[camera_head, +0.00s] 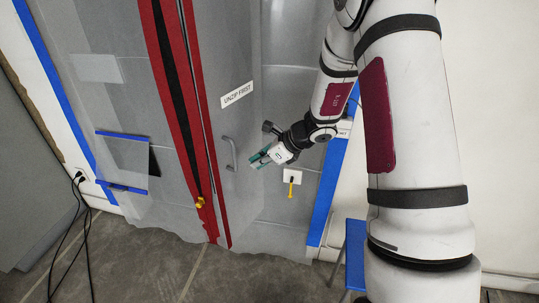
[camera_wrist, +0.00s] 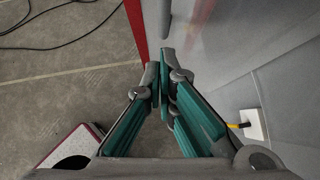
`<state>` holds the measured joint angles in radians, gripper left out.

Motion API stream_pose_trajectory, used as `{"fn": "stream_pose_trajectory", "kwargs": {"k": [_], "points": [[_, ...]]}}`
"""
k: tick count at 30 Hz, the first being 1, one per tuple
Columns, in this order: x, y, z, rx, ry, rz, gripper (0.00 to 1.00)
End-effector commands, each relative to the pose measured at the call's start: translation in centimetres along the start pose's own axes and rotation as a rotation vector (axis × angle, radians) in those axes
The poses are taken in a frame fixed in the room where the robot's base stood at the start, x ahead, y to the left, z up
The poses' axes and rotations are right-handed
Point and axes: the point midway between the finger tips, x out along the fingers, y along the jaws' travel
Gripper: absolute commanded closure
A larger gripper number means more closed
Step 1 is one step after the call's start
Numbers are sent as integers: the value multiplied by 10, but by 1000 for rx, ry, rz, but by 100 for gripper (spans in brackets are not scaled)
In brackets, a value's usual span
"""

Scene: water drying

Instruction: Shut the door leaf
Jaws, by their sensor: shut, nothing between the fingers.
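The door leaf (camera_head: 232,112) is a grey translucent panel with a red strip along its left edge, an "UNZIP FIRST" label (camera_head: 237,94) and a grey pull handle (camera_head: 230,153). I cannot tell exactly how far it stands open. My gripper (camera_head: 257,160) is shut and empty, just right of the handle. In the wrist view, the fingertips (camera_wrist: 162,75) point toward the leaf's red edge (camera_wrist: 136,25) and the lower end of the handle (camera_wrist: 165,18). Bare floor shows left of that edge. Whether the fingers touch the leaf is unclear.
A red-bordered dark zipper strip (camera_head: 178,80) with a yellow pull (camera_head: 200,202) runs left of the leaf. A white plate with a yellow piece (camera_head: 292,177) is on the right. A blue stool (camera_head: 354,250) stands lower right. Black cables (camera_head: 80,225) lie at left; the front floor is clear.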

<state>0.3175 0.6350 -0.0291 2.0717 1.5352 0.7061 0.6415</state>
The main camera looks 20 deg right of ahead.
Motion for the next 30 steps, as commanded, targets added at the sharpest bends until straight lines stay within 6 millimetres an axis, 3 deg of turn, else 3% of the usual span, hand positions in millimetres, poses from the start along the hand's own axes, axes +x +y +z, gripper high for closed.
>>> {"fn": "stream_pose_trajectory", "kwargs": {"k": [7, 30], "points": [[21, 0, 24, -2, 0, 0, 100], [37, 2, 38, -4, -1, 1, 100]]}}
